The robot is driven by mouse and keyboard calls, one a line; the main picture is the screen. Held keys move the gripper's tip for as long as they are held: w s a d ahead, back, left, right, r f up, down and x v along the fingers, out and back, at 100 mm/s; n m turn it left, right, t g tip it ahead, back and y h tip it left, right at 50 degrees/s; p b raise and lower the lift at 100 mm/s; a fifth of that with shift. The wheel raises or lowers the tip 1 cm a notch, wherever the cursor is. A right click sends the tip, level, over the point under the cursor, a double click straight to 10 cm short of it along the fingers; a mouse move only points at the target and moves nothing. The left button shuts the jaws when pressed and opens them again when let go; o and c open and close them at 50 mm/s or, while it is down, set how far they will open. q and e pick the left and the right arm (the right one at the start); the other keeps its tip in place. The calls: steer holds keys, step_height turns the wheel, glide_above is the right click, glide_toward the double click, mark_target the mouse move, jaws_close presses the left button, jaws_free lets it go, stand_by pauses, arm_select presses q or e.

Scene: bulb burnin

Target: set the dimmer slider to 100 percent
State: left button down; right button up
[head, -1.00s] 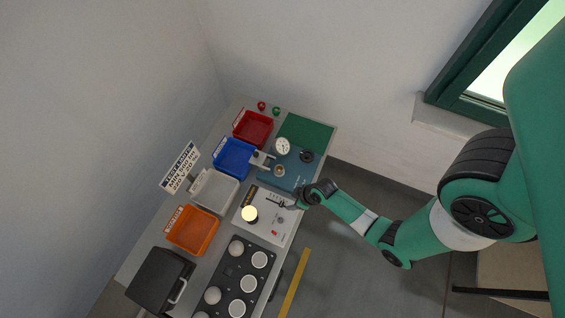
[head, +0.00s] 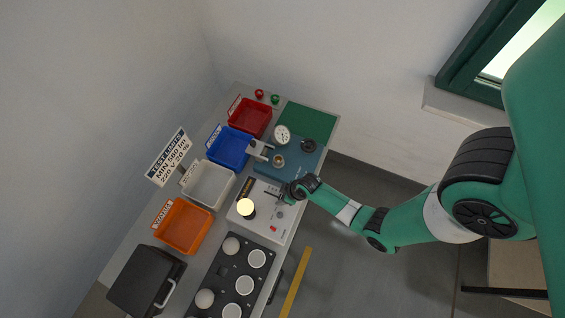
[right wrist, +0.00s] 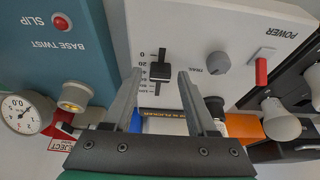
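The dimmer slider has a black knob (right wrist: 160,72) in a vertical slot on the white power panel (right wrist: 190,22). In the right wrist view the scale reads 0 at the top with 20 and 40 below it; the knob sits near 40, and the lower marks are hard to read. My right gripper (right wrist: 161,76) is open, with one finger on each side of the knob and visible gaps. In the head view my right gripper (head: 281,196) is over the panel's upper part and hides the slider. My left gripper is not in view.
A lit bulb (head: 245,207) stands on the panel. The right wrist view shows a grey dial (right wrist: 218,63) and a red power switch (right wrist: 262,70). The blue base-twist station (right wrist: 60,40) is beside the panel. Colored bins and a black socket tray (head: 226,285) are nearby.

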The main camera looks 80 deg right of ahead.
jaws_close()
stand_by(1.2)
